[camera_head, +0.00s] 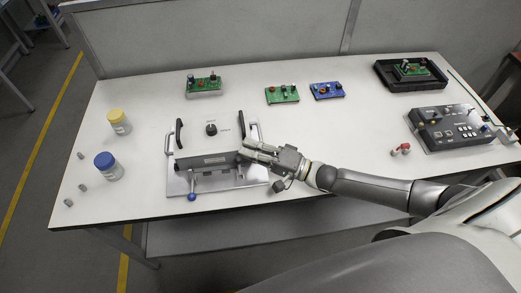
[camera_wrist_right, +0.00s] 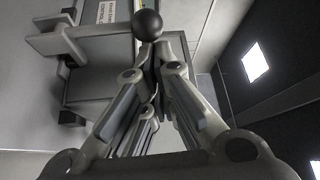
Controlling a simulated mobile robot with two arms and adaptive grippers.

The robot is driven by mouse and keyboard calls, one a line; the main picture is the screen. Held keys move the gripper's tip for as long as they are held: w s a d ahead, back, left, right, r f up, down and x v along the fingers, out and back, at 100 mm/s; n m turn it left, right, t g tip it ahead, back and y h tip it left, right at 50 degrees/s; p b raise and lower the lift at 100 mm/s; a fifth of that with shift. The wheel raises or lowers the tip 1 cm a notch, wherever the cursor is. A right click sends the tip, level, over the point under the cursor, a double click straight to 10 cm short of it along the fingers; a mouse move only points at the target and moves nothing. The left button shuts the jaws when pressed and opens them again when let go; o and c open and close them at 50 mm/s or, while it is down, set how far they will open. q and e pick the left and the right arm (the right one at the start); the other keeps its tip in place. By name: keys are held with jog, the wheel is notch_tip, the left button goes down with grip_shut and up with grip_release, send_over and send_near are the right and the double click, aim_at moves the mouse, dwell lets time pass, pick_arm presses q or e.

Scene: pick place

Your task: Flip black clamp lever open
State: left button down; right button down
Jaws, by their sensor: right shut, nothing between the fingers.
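A light grey test fixture (camera_head: 208,148) lies near the front edge of the table, with two upright black handles, a left one (camera_head: 178,133) and a right one (camera_head: 241,124). A lever with a blue ball (camera_head: 191,196) sticks out at its front left. My right gripper (camera_head: 247,151) is at the fixture's front right, fingers shut and empty. In the right wrist view, a black ball knob (camera_wrist_right: 147,25) is just beyond the fingertips (camera_wrist_right: 150,55); I cannot tell whether they touch. The clamp lever's shaft is mostly hidden in the head view. My left gripper is out of view.
Left of the fixture stand a yellow-lidded jar (camera_head: 118,122) and a blue-lidded jar (camera_head: 108,167). Circuit boards, such as the blue one (camera_head: 327,91), lie behind. A control box (camera_head: 450,128) and a black tray (camera_head: 385,77) are at right. The table's middle is clear.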

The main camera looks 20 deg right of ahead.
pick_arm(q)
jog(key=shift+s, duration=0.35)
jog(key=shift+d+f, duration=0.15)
pick_arm(e)
jog(key=shift+a, duration=0.1)
pick_arm(q)
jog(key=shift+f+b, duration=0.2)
jog(key=shift+b, duration=0.1)
pick_arm(e)
jog(key=shift+s+n, duration=0.15)
jog(key=shift+n, duration=0.15)
